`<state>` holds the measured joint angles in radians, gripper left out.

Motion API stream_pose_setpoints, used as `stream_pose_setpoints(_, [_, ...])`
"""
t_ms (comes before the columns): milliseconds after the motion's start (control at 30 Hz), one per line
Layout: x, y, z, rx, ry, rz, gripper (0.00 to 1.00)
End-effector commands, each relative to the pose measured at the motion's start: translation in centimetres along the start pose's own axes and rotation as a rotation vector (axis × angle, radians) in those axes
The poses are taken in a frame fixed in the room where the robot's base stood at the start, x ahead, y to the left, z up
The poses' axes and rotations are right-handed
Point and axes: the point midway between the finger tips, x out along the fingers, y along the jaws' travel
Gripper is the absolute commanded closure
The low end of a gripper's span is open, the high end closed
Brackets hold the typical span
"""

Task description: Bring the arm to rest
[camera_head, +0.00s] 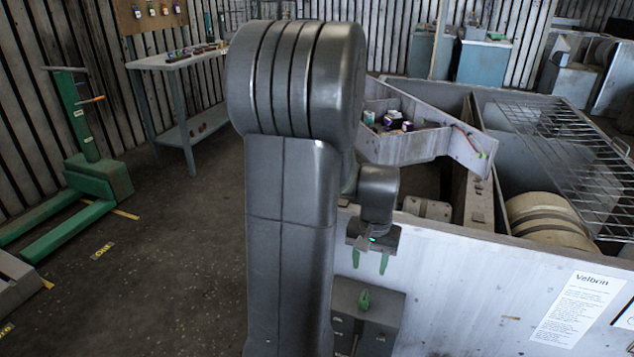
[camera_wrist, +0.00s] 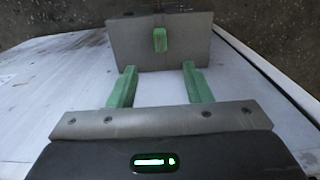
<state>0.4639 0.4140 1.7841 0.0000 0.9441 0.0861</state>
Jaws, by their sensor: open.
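My gripper (camera_head: 371,261) hangs at the end of my arm, fingers pointing down, in front of the white panel of the blower housing (camera_head: 450,270). Its two green fingers are apart with nothing between them; the wrist view shows the same open gripper (camera_wrist: 158,84). Below the fingertips, a grey box (camera_head: 385,307) with a small green upright piece (camera_head: 364,299) on it stands against the panel. In the wrist view the green piece (camera_wrist: 160,40) is beyond the fingertips and apart from them. My large dark arm link hides part of the housing and floor.
An angled grey tray (camera_head: 415,147) with small bottles sits on the housing, near a wire rack (camera_head: 570,140) and a tan drum (camera_head: 545,225). A green pallet jack (camera_head: 95,185) and a workbench (camera_head: 160,61) stand at left.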

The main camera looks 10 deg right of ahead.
Motion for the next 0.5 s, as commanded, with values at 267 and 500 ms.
stream_pose_setpoints(267, [5.4,0.0,0.1,0.0,-0.004,0.0,0.55])
stream_pose_setpoints(500, [10.1,0.0,0.1,0.0,-0.004,0.0,0.55])
